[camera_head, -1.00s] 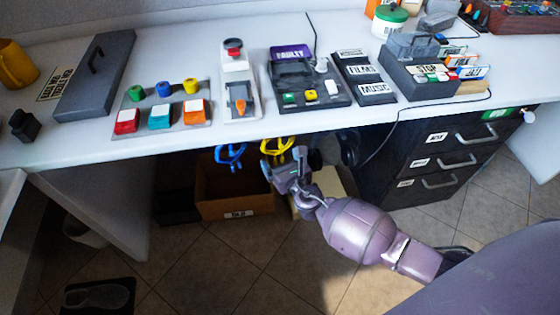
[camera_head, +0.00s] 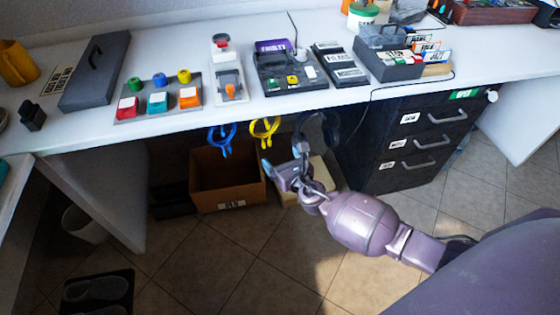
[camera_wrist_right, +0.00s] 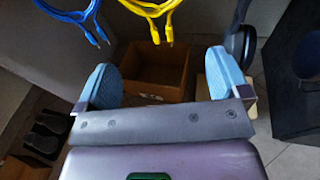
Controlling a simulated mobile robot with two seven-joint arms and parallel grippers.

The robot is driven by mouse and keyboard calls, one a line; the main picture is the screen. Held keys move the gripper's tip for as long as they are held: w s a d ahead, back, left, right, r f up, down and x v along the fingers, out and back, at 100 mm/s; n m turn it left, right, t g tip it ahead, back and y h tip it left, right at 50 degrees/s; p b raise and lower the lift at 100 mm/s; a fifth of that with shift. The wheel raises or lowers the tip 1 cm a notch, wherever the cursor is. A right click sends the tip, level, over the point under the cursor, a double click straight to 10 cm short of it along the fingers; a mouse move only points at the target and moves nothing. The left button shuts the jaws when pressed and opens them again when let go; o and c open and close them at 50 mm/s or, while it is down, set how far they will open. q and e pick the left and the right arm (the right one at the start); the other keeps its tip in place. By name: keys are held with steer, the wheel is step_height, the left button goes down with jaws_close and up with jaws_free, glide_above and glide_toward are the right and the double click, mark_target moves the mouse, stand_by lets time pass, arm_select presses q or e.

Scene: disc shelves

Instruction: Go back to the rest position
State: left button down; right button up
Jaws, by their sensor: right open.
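My right gripper (camera_head: 284,168) is in front of the desk, below the level of its top. In the right wrist view its two blue finger pads (camera_wrist_right: 163,82) stand wide apart with nothing between them, so it is open. A yellow cable (camera_head: 264,131) and a blue cable (camera_head: 221,138) hang under the desk's front edge, apart from the gripper. Both cables show at the top of the right wrist view. My left gripper is in neither view.
The white desk (camera_head: 80,133) carries a button board, a faulty-disc device and a disc box (camera_head: 388,66). Under it are a cardboard box (camera_head: 228,185) and dark headphones (camera_head: 331,128). A black drawer cabinet (camera_head: 415,145) stands right of my right gripper. Open floor lies in front.

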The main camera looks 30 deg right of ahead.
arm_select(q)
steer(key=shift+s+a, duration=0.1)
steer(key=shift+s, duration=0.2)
arm_select(e)
steer(key=shift+s, duration=0.35)
arm_select(q)
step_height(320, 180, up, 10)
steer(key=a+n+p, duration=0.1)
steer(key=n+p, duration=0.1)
steer(key=p, duration=1.3)
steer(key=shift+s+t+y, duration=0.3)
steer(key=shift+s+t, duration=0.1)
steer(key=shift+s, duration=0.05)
arm_select(e)
steer(key=s+r+m+g, duration=0.1)
steer(key=s+r+m, duration=0.4)
steer(key=s+m, duration=0.6)
steer(key=s+r+m+g, duration=0.2)
steer(key=s+r+m, duration=0.3)
steer(key=s+m, duration=0.7)
steer(key=s+r+m+g, duration=0.2)
steer(key=s+r+m, duration=0.3)
steer(key=s+m, duration=0.6)
steer(key=s, duration=0.6)
steer(key=shift+a+m, duration=0.35)
steer(key=shift+m, duration=0.05)
